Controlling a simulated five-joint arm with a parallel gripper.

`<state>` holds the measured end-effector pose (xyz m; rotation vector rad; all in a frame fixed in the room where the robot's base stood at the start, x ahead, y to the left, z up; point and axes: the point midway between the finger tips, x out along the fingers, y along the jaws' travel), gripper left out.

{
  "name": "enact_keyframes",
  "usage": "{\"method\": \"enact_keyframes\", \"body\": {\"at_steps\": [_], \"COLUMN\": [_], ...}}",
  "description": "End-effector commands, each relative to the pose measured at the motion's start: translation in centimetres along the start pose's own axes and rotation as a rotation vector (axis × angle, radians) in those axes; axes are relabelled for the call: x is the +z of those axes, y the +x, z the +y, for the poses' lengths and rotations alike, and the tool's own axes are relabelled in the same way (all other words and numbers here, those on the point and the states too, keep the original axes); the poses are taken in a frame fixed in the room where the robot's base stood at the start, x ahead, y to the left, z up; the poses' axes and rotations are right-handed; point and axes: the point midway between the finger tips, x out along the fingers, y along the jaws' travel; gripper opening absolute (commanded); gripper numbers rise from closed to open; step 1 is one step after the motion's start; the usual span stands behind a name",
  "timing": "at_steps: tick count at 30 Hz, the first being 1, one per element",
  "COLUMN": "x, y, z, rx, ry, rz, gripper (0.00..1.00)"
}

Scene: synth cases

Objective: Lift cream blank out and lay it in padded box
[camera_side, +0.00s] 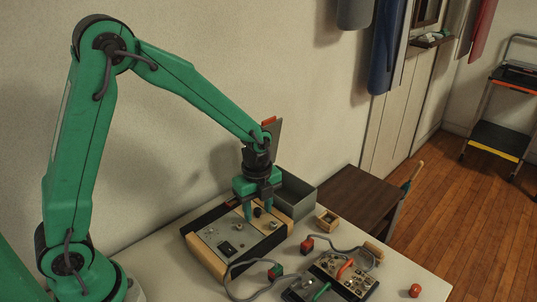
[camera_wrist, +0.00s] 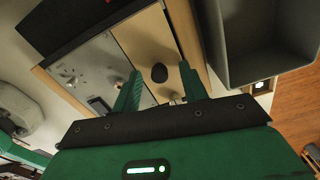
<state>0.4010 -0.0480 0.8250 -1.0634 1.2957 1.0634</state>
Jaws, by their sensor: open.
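My gripper (camera_side: 259,211) is open over the synth case (camera_side: 205,257), which has wooden sides and grey panels. In the wrist view my gripper's green fingers (camera_wrist: 158,72) stand apart on either side of a black knob (camera_wrist: 159,74). A plain tan-cream panel (camera_wrist: 146,34) lies beyond the knob, partly between the fingers; it may be the cream blank, but I cannot tell for sure. The grey open box (camera_side: 299,190) stands right behind the case; it fills the upper right of the wrist view (camera_wrist: 228,68). I cannot make out its padding.
A small wooden box (camera_side: 327,221) stands right of the case. A second device (camera_side: 343,277) with cables and a red ball-like thing (camera_side: 415,290) lie at the front right of the table (camera_side: 160,243). A dark wooden desk (camera_side: 350,196) stands behind.

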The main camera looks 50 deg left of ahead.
Motion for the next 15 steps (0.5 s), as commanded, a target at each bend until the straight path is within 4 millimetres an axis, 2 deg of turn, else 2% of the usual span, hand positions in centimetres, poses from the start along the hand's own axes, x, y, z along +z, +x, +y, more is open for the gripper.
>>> {"method": "enact_keyframes", "body": {"at_steps": [2, 8, 15], "x": [0.00, 0.00, 0.00], "y": [-0.02, -0.02, -0.04], "z": [-0.01, -0.01, -0.02], "rx": [0.000, 0.000, -0.001], "ry": [0.000, 0.000, 0.000], "rz": [0.000, 0.000, 0.000], "gripper": [0.41, 0.02, 0.00]}}
